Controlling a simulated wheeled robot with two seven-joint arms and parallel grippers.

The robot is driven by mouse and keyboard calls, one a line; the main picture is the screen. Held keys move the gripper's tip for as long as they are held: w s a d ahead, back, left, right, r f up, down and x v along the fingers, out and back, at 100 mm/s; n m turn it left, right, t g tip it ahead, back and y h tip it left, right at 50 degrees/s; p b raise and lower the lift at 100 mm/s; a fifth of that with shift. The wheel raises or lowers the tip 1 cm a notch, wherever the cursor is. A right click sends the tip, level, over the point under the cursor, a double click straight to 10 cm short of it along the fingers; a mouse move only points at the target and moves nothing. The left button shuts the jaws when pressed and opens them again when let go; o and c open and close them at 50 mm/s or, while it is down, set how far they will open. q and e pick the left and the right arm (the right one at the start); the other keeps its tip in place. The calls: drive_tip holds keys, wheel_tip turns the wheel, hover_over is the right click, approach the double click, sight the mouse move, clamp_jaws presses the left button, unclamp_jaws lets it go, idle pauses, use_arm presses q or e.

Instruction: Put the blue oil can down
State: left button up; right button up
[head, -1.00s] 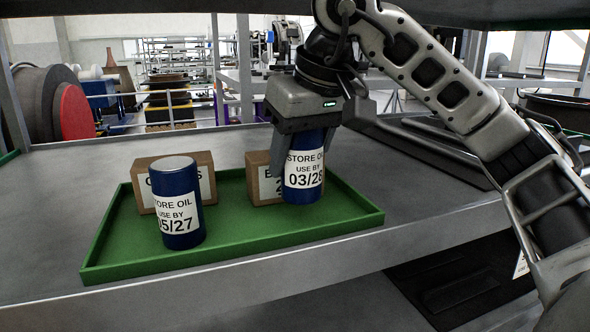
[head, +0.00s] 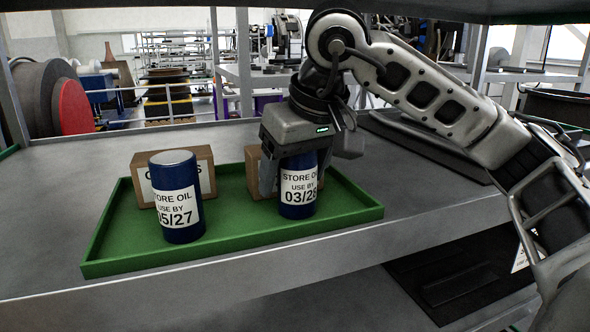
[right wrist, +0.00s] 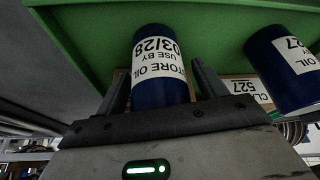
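The blue oil can (head: 298,198) labelled 03/28 stands upright on the right part of the green tray (head: 240,236). My right gripper (head: 308,178) is above it, with its fingers spread to either side of the can. In the right wrist view the can (right wrist: 160,68) sits between the two fingers (right wrist: 162,85), with a gap on each side. A second blue can (head: 178,205) labelled 05/27 stands upright on the tray to the left. My left gripper is not in view.
Two cardboard boxes stand at the back of the tray: one (head: 204,168) behind the 05/27 can, one (head: 254,178) partly hidden by my right gripper. The tray's middle front is clear. A shelf edge runs overhead.

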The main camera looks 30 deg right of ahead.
sight(309, 166)
drive_tip(key=shift+r, duration=0.45)
drive_tip(key=v, duration=0.5)
drive_tip(key=shift+s+f+b, duration=0.15)
drive_tip(key=shift+s+f, duration=0.05)
drive_tip(key=shift+s, duration=0.4)
drive_tip(key=shift+s+f+b, duration=0.15)
drive_tip(key=shift+s+f, duration=0.05)
drive_tip(key=shift+s, duration=0.35)
drive_tip(key=s, duration=0.9)
drive_tip(key=shift+s+d, duration=0.2)
drive_tip(key=shift+s, duration=0.1)
drive_tip(key=shift+r, duration=0.1)
